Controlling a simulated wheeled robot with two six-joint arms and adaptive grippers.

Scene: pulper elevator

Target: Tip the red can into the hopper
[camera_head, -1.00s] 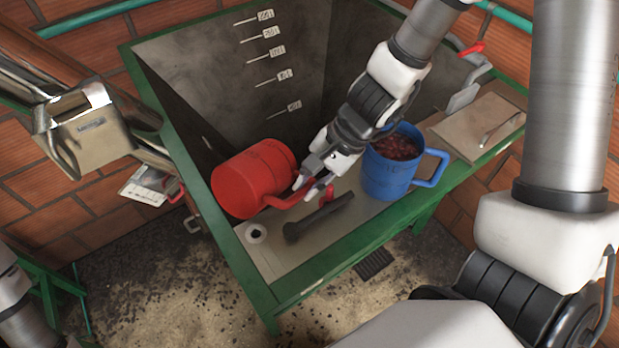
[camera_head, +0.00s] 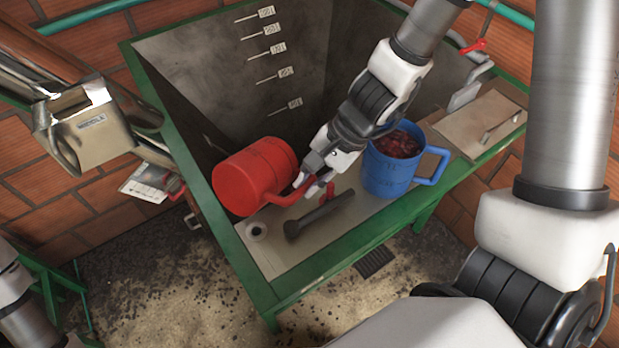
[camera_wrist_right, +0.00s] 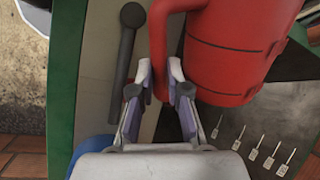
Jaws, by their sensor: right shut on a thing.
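The red can (camera_head: 255,175) lies on its side in the air at the hopper's near left part, its handle toward my right gripper. Its mouth and contents are hidden. My right gripper (camera_head: 312,180) is shut on the can's handle. The wrist view shows the handle between the fingers (camera_wrist_right: 160,88) and the can's red body (camera_wrist_right: 235,50) beside them. The hopper (camera_head: 185,62) is a deep grey bin with a green rim and level marks on its far wall. My left gripper is out of view.
A blue can (camera_head: 385,177) full of dark red fruit stands on the ledge right of my right gripper. A dark rod (camera_head: 322,213) lies on the ledge below the red can. A lid with a handle (camera_head: 480,125) is at the right. A metal pipe box (camera_head: 90,135) is at the left.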

